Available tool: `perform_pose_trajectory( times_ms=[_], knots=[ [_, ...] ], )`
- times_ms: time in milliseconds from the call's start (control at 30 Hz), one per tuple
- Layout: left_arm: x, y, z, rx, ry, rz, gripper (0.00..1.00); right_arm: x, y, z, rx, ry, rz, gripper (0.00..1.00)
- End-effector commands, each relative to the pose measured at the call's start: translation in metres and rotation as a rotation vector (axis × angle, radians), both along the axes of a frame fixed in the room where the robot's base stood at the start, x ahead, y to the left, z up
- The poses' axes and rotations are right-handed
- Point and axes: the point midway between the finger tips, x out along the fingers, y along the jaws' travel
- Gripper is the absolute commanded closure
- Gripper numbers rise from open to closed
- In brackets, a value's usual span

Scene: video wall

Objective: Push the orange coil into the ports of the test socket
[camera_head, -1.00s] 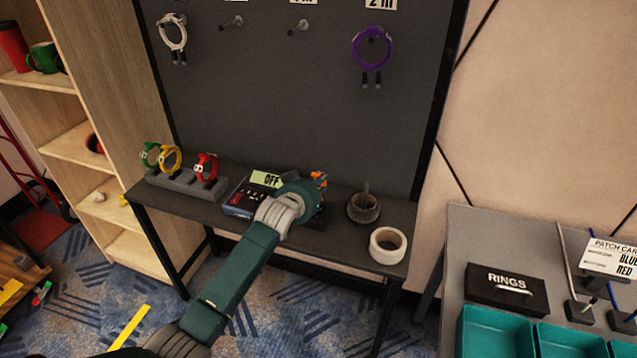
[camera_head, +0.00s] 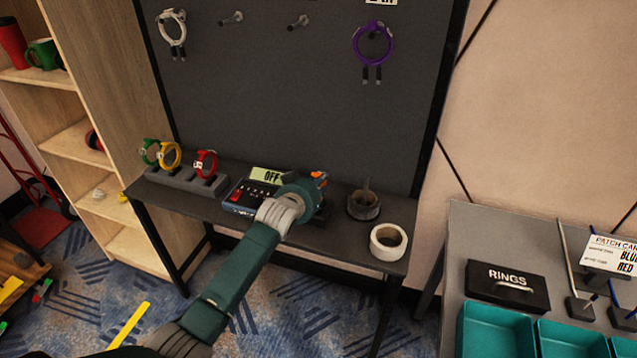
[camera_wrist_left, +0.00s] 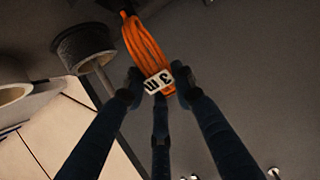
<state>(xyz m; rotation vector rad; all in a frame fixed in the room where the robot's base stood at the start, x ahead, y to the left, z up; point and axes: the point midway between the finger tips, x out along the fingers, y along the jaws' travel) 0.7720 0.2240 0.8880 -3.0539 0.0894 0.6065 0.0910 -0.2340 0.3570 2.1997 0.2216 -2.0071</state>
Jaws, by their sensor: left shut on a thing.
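The orange coil (camera_wrist_left: 146,45) is between the fingers of my left gripper (camera_wrist_left: 150,88) in the left wrist view, with a white "3 m" tag (camera_wrist_left: 158,82) at the fingertips. My left gripper is shut on it. In the head view only a bit of the orange coil (camera_head: 319,177) shows past my left wrist, above the narrow shelf table. The tester (camera_head: 250,190), with an "OFF" display (camera_head: 267,175), stands just left of my gripper. Its test socket and the coil's plug ends are hidden or too small to tell. My right gripper is not in view.
A dark round holder with a post (camera_head: 363,203) and a white tape roll (camera_head: 388,242) stand right of my gripper. Green, yellow and red coils sit in a grey rack (camera_head: 187,179) at left. A purple coil (camera_head: 373,45) hangs on the dark panel behind.

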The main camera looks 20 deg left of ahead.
Motion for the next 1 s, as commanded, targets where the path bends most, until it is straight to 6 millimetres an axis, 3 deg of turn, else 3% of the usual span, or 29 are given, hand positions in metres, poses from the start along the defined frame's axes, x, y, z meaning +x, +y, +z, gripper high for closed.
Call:
perform_pose_trajectory(
  times_ms=[1000],
  knots=[
    [0.0004, 0.0000, -0.0074, 0.000, -0.003, 0.000, 1.00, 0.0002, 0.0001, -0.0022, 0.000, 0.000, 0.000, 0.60]
  ],
)
